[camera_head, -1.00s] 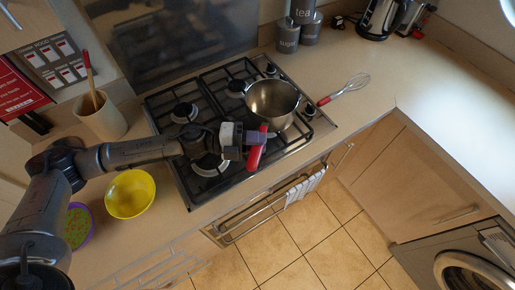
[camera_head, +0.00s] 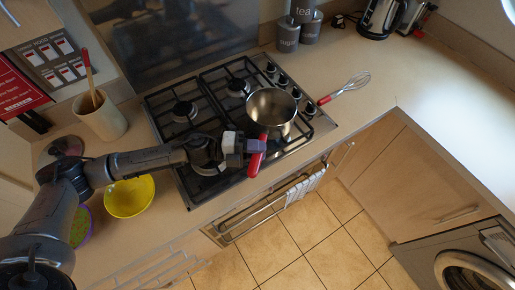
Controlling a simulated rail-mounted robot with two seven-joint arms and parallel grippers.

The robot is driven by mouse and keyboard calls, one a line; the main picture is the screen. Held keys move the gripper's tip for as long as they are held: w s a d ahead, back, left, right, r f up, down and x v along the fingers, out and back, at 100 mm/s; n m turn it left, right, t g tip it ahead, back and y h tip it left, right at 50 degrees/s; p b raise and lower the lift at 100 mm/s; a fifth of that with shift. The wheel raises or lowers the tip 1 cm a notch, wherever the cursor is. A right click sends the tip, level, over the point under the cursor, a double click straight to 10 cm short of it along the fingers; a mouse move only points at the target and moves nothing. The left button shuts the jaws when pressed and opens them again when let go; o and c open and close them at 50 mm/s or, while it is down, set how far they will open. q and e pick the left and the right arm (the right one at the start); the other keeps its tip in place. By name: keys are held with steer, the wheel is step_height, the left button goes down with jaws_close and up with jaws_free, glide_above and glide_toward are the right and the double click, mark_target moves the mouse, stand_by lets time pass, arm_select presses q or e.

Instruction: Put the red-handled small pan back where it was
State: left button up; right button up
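The small pan (camera_head: 271,112) is a steel pot with a red handle (camera_head: 256,160). It is over the front right part of the gas hob (camera_head: 222,107), and its handle points toward the hob's front edge. I cannot tell whether its base touches the grate. My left gripper (camera_head: 257,147) reaches in from the left and is at the handle, with its fingers across the upper part of it. It appears shut on the handle, though the far finger is partly hidden. My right gripper is not in view.
A yellow bowl (camera_head: 130,196) and a partly hidden green and purple bowl (camera_head: 80,226) are on the left counter near my arm. A utensil pot (camera_head: 102,117) stands behind. A whisk (camera_head: 345,88) lies right of the hob. The right counter (camera_head: 440,110) is mostly clear.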

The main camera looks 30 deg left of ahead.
arm_select(q)
steer(key=o, duration=0.4)
steer(key=shift+r, duration=0.2)
steer(key=shift+r+p, duration=0.45)
steer(key=shift+r, duration=0.05)
steer(key=shift+f+b+v, duration=0.1)
steer(key=shift+b+v, duration=0.9)
steer(key=shift+v, duration=2)
steer(key=shift+f+b+v, duration=0.15)
steer(key=shift+b+v, duration=0.8)
steer(key=shift+v, duration=2.05)
